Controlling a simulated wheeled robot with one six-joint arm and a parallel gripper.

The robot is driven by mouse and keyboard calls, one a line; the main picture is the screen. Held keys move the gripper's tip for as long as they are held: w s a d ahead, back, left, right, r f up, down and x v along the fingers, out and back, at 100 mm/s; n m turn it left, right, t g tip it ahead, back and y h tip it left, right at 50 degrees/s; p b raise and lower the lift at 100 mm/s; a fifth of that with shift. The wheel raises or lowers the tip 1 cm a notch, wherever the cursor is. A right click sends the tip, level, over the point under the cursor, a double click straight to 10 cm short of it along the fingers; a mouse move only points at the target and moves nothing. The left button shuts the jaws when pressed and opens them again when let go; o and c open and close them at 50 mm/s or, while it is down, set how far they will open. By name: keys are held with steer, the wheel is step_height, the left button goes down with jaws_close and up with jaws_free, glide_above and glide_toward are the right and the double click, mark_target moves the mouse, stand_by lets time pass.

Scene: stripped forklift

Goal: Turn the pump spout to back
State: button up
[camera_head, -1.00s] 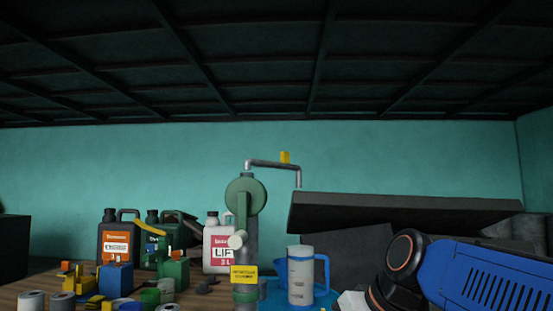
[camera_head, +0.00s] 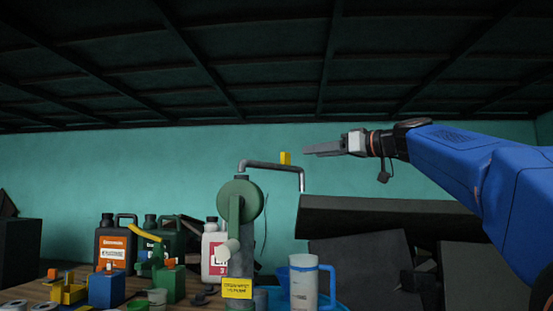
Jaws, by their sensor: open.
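The hand pump (camera_head: 240,205) stands on the workbench, with a round green body and a crank handle on its front. Its grey metal spout (camera_head: 268,166) leaves the top, runs to the right and bends down at its end. A small yellow tab (camera_head: 285,158) sits on the spout. My gripper (camera_head: 306,152) comes in from the right at about the height of the yellow tab. Its grey fingers point left, with their tips near the spout's bend in the picture. I cannot tell the depth gap; I see no clear contact. The finger gap is hardly visible from this side.
A clear measuring jug (camera_head: 304,283) with a blue handle stands below the spout's end. A white jug (camera_head: 214,250), an orange-labelled black can (camera_head: 115,245) and small blocks are to the left. A dark slab (camera_head: 385,216) lies under my arm. The space above the spout is free.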

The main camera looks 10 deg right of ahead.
steer(key=x, duration=1.6)
steer(key=shift+a, duration=0.15)
jaws_close()
